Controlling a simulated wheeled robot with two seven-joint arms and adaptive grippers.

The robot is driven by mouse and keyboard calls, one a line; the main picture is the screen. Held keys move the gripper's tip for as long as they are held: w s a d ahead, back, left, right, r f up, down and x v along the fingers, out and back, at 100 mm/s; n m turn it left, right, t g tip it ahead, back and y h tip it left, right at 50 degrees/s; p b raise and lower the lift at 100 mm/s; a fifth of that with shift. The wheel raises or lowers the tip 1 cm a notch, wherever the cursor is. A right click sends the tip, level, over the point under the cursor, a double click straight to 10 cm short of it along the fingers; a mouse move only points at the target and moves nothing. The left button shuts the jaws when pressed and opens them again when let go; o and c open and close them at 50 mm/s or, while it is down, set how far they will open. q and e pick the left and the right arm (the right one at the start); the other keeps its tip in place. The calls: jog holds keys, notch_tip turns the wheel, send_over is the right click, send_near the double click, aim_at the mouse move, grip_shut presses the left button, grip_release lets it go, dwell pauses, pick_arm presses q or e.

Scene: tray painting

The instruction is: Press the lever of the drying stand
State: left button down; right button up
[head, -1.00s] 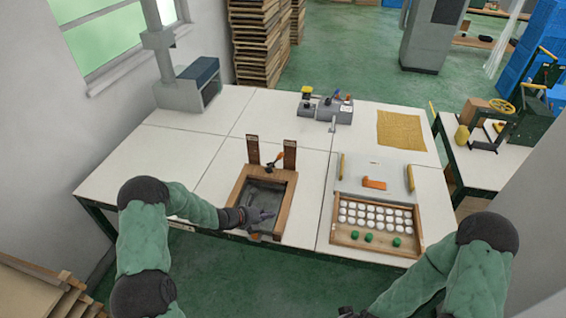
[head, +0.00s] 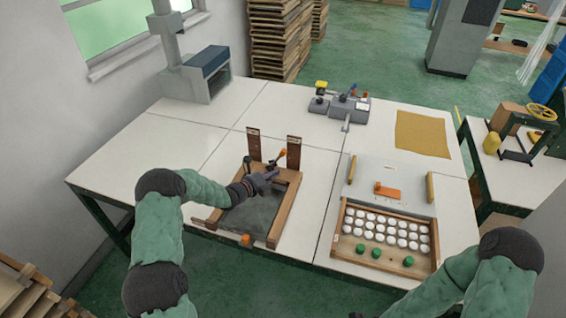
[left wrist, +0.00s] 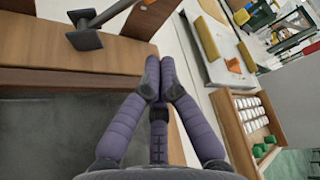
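A wooden frame with a dark grey bed (head: 248,214) lies on the white table, with two brown posts at its back. I take it for the drying stand. An orange-tipped handle (head: 281,155) is between the posts, and a second orange knob (head: 247,240) is at the front edge. I cannot tell which is the lever. My left gripper (head: 269,176) is above the back right part of the frame. In the left wrist view its purple fingers (left wrist: 160,72) are together with nothing seen between them; a grey metal piece with a square foot (left wrist: 86,38) is up and left. My right gripper barely shows at the bottom edge.
A tray of white and green balls (head: 385,238) is right of the frame, below a white panel with an orange handle (head: 386,190). A grey device (head: 345,106) and a yellow mat (head: 422,134) are farther back.

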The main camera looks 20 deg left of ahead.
aim_at(278, 158)
pick_arm(q)
jog(key=b+x, duration=0.1)
jog(key=x, duration=0.3)
jog(key=b+x, duration=0.1)
jog(key=x, duration=0.4)
jog(key=shift+w+d+f+b, duration=0.15)
jog(key=shift+f+b, duration=0.15)
jog(key=shift+w+a+r, duration=0.1)
jog(key=shift+a+r, duration=0.3)
jog(key=shift+a, duration=0.15)
jog(key=shift+a+r, duration=0.35)
jog(key=shift+a, duration=0.25)
jog(key=shift+a+r+b, duration=0.3)
jog(key=shift+a+r, duration=0.05)
jog(key=shift+a, duration=0.1)
